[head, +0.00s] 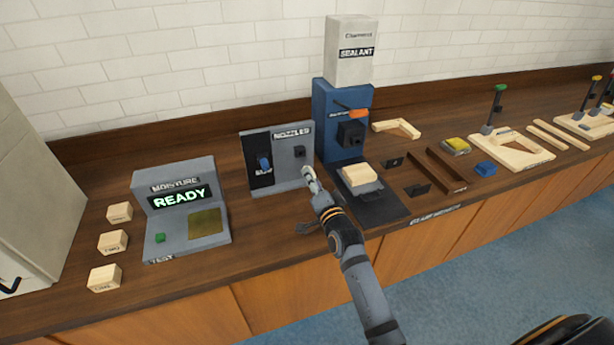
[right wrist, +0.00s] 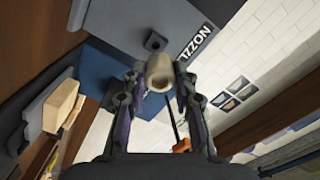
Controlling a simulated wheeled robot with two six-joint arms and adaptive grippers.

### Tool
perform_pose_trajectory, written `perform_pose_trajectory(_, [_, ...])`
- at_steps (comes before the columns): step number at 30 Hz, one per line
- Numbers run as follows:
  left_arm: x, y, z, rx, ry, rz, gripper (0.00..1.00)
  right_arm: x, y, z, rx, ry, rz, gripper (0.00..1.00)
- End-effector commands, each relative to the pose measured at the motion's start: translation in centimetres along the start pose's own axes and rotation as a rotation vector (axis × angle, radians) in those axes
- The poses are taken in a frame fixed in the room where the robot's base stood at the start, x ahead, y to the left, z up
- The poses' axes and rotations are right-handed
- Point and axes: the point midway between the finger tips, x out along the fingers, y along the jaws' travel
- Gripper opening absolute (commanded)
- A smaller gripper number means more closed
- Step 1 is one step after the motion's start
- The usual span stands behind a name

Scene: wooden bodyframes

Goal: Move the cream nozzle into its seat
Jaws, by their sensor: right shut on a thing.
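My right gripper (head: 312,180) is shut on the cream nozzle (head: 307,172), in front of the grey nozzle rack (head: 277,180). In the right wrist view the cream nozzle (right wrist: 159,73) sits between the two fingertips (right wrist: 160,70), its round open end showing. The rack has a dark square socket (head: 299,152) on its right side, with nothing seen in it. That socket also shows just beyond the nozzle in the right wrist view (right wrist: 154,42); the nozzle appears apart from it. A blue nozzle (head: 265,163) is on the rack's left side. My left gripper is not in view.
Right of the rack stands the blue sealant dispenser (head: 331,105), with a black block (head: 351,134), an orange lever (head: 357,113) and a wooden block (head: 359,175) below. The moisture tester (head: 178,177) reads READY at left, beside three wooden blocks (head: 113,242).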

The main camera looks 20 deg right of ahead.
Motion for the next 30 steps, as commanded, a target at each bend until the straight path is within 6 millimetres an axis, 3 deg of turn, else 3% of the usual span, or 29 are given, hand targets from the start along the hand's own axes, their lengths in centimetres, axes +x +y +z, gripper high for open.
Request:
perform_pose_trajectory(3, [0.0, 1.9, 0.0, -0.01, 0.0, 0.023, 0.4, -0.1, 0.0, 0.0, -0.001, 0.0, 0.0, 0.0])
perform_pose_trajectory(8, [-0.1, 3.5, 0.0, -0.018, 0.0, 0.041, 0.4, 0.0, 0.0, 0.0, -0.001, 0.0, 0.0, 0.0])
perform_pose_trajectory(12, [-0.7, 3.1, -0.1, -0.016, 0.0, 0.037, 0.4, 0.0, -0.2, -0.1, -0.009, 0.0, 0.0, 0.0])
perform_pose_trajectory(19, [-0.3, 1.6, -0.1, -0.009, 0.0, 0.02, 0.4, 2.3, -0.1, -0.1, -0.012, 0.001, -0.002, 0.0])
perform_pose_trajectory(30, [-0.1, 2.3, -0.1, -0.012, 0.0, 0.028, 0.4, 5.4, 0.0, 0.0, -0.01, 0.0, 0.0, 0.0])
